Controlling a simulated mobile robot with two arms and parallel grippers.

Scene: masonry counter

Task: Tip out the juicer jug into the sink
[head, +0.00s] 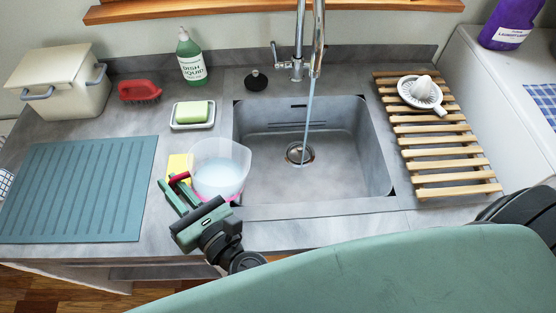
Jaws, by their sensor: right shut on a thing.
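The juicer jug (221,169) is a clear tub with a pale, cloudy liquid inside and a red-pink handle. It is upright at the left front edge of the sink (340,185), its right side overlapping the sink's rim in the head view. I cannot tell whether its base touches the counter. My right gripper (180,193) is at the jug's left side, shut on its handle. The sink basin is grey and empty, with a round drain (299,153). My left gripper is not in view.
Water runs from the tap (318,45) into the sink. A yellow sponge (179,164) sits beside the jug, with a soap dish (192,124) behind. A teal mat (80,190) lies left. A slatted rack (440,146) with a white juicer top (420,92) is right of the sink.

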